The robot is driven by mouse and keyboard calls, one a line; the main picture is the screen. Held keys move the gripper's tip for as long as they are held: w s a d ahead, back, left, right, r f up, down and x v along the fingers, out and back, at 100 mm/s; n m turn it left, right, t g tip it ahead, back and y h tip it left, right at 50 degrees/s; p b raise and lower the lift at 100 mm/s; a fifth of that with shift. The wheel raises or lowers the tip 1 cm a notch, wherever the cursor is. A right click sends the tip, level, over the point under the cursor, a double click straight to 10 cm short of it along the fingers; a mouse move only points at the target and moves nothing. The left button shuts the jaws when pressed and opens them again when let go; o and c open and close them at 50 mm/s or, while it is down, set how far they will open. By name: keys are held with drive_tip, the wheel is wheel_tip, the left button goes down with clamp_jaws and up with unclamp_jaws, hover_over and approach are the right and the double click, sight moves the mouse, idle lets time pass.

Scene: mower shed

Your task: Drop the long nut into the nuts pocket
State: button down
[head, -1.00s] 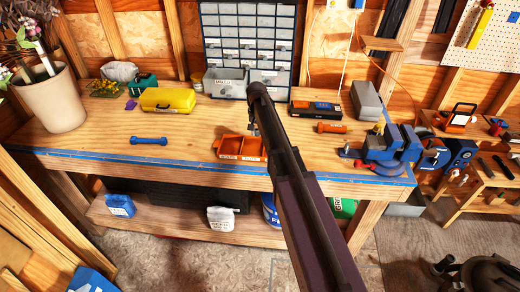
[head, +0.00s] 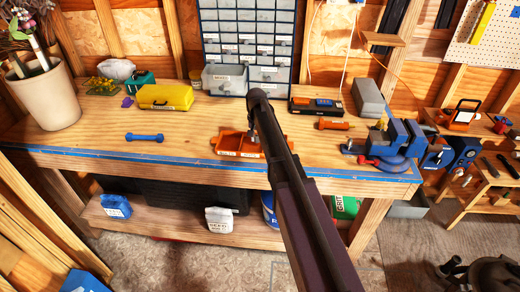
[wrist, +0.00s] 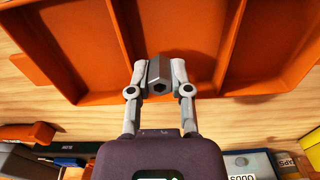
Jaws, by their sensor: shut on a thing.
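My gripper (wrist: 160,75) is shut on the long nut (wrist: 159,78), a grey hexagonal piece with a hole in its end. The nut sits between the two fingertips, in front of the orange tray's middle pocket as the wrist view shows it. The orange tray (head: 226,144) lies on the bench near its front edge, with dividers and small white labels on its front. Its pockets look empty in the wrist view (wrist: 228,45). The labels are too small to read, and my arm hides part of the tray in the head view. The nut's height above the tray is unclear.
A blue dumbbell-shaped piece (head: 144,137) and a yellow case (head: 166,97) lie left of the tray. A drawer cabinet (head: 245,45) with a pulled-out grey drawer (head: 223,79) stands behind. An orange cylinder (head: 333,125) and a blue vise (head: 402,140) are to the right.

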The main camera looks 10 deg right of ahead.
drive_tip(key=shift+f, duration=0.25)
drive_tip(key=shift+c, duration=2.4)
unclamp_jaws()
drive_tip(key=shift+r, duration=0.15)
